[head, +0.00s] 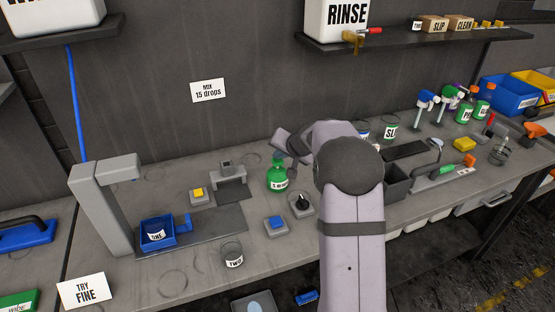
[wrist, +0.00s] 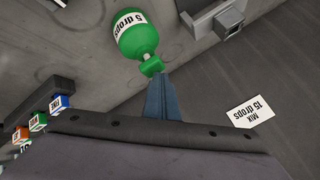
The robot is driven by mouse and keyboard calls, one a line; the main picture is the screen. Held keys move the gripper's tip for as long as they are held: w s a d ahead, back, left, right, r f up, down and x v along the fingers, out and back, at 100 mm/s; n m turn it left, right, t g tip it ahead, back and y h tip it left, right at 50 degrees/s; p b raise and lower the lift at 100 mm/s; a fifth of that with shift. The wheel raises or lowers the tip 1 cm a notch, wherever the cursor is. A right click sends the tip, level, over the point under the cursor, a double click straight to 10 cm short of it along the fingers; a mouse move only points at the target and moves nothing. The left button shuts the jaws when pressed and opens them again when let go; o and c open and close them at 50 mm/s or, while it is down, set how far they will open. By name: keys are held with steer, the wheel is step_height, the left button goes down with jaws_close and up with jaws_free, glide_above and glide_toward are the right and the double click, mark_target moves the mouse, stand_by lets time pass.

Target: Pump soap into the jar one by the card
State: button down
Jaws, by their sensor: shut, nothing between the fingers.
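The green soap pump bottle (head: 277,178), labelled "5 drops", stands upright on the bench; the wrist view shows its body (wrist: 138,38) and pump head (wrist: 152,66). My gripper (head: 292,146) is shut and empty, its fingertips (wrist: 158,77) right at the pump head. Whether they touch it I cannot tell. The white wall card (head: 208,90) reads "MIX 15 drops"; it also shows in the wrist view (wrist: 250,112). A blue tray (head: 170,241) at the left holds something labelled apparently "ONE"; a jar inside is not clear. A clear jar labelled "TWO" (head: 232,255) stands to its right.
A grey post with an arm (head: 98,205) stands over the tray. Yellow (head: 198,194) and blue (head: 276,224) button boxes and a black knob box (head: 301,203) lie near the bottle. A "TRY FINE" card (head: 83,290) stands front left.

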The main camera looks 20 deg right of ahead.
mark_target(279, 162)
steer(key=shift+s+f+b, duration=0.1)
steer(key=shift+f+b, duration=0.3)
steer(key=shift+f, duration=0.15)
steer(key=shift+r, duration=0.1)
stand_by(0.5)
steer(key=shift+r+p, duration=1)
steer(key=shift+r, duration=0.3)
steer(key=shift+r+p, duration=1.9)
steer(key=shift+r, duration=0.65)
stand_by(0.4)
step_height(279, 162, up, 4)
steer(key=p, duration=0.6)
